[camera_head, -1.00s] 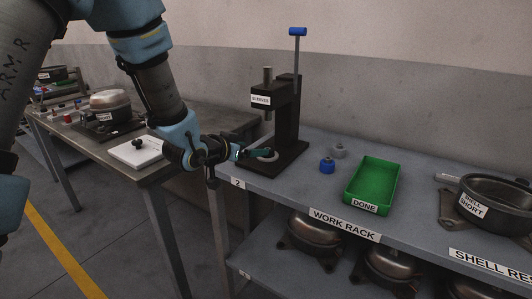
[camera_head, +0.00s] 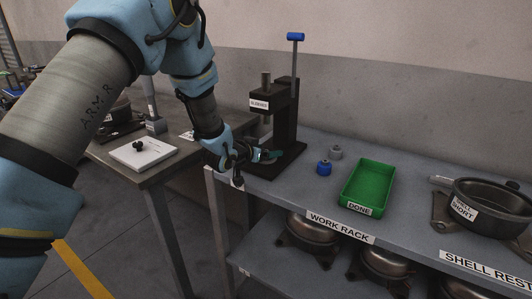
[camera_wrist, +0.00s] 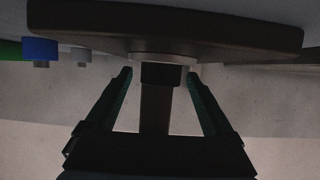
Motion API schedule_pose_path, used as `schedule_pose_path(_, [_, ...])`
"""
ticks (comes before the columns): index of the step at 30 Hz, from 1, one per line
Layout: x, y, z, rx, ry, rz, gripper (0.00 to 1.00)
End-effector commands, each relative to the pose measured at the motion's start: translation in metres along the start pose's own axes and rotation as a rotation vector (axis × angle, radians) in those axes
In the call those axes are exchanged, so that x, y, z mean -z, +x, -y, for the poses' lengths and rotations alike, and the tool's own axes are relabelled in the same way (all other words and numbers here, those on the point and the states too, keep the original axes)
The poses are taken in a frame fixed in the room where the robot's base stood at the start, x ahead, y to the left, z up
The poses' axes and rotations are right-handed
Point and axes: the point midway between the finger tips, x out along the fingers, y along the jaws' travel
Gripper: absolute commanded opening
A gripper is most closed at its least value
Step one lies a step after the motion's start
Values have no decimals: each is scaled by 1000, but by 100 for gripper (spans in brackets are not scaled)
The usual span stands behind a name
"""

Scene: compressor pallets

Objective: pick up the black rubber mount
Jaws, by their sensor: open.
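My gripper (camera_head: 270,155) is open at the base of the dark press (camera_head: 285,125) on the work rack. In the wrist view, which looks upside down, its two green-lined fingers (camera_wrist: 160,76) stand apart. A short black block (camera_wrist: 161,75) shows between them against a pale disc (camera_wrist: 163,58) on the press base; it looks like the black rubber mount, but I cannot tell whether the fingers touch it. In the head view my gripper hides that spot. Another small dark part (camera_head: 140,147) sits on a white plate (camera_head: 150,158) on the left table.
A blue part (camera_head: 324,168) and a grey part (camera_head: 335,152) stand right of the press. A green DONE tray (camera_head: 362,208) and a SHELL SHORT pot (camera_head: 492,190) are further right. The press lever (camera_head: 296,60) rises high. Several shells (camera_head: 312,230) sit on the lower shelf.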

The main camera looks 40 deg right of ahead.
Motion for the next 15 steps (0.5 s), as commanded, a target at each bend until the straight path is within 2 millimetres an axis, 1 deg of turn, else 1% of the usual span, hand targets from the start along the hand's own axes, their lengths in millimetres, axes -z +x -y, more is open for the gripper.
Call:
schedule_pose_path(4, [0, 0, 0, 0, 0, 0, 87])
schedule_pose_path(15, [0, 0, 0, 0, 0, 0, 46])
